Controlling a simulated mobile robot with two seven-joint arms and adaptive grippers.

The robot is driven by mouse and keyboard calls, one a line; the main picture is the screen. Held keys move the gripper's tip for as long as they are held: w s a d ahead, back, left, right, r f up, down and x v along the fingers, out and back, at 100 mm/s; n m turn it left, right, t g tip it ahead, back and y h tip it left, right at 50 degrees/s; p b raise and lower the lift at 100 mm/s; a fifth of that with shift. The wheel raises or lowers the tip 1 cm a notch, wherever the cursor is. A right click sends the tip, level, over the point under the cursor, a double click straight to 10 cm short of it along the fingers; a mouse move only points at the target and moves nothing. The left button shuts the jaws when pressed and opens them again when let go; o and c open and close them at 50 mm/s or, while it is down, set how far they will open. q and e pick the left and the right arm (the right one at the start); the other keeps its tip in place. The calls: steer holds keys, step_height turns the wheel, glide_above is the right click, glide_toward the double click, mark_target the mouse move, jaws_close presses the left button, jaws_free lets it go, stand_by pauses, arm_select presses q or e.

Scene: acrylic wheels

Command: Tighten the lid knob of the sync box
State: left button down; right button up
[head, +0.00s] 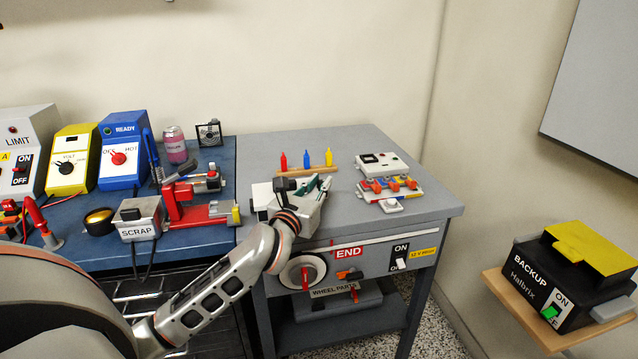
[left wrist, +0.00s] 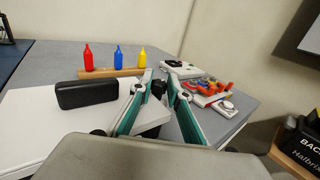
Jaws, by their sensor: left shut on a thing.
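A white box (head: 262,196), which I take to be the sync box, stands on the grey table, partly covered by my left gripper (head: 319,183). In the left wrist view the white box (left wrist: 38,118) reaches in from the left, with a black rounded block (left wrist: 87,93) on it. The green-lined fingers of my left gripper (left wrist: 160,80) converge on a small dark knob (left wrist: 158,90) at the box's right part and are shut on it. The fingers hide most of the knob, so its seating cannot be told. My right gripper is not in view.
Behind the box, red, blue and yellow bottles stand on a wooden strip (head: 320,169). To the right is a unit with orange levers (head: 388,184). A blue bench (head: 215,236) with a red vise and the scrap box (head: 139,219) lies left.

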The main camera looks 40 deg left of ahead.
arm_select(q)
steer(key=shift+a+m+h, duration=0.15)
steer(key=shift+m+h, duration=0.45)
steer(key=shift+h, duration=0.3)
steer(key=shift+t+h, duration=0.3)
steer(key=shift+h, duration=0.1)
steer(key=c, duration=1.9)
jaws_free()
steer(key=shift+s+d, duration=0.2)
steer(key=shift+s, duration=1.1)
steer(key=shift+s+d, duration=0.15)
steer(key=shift+s, duration=1.2)
steer(key=shift+s+d, duration=0.2)
steer(key=shift+s, duration=1.1)
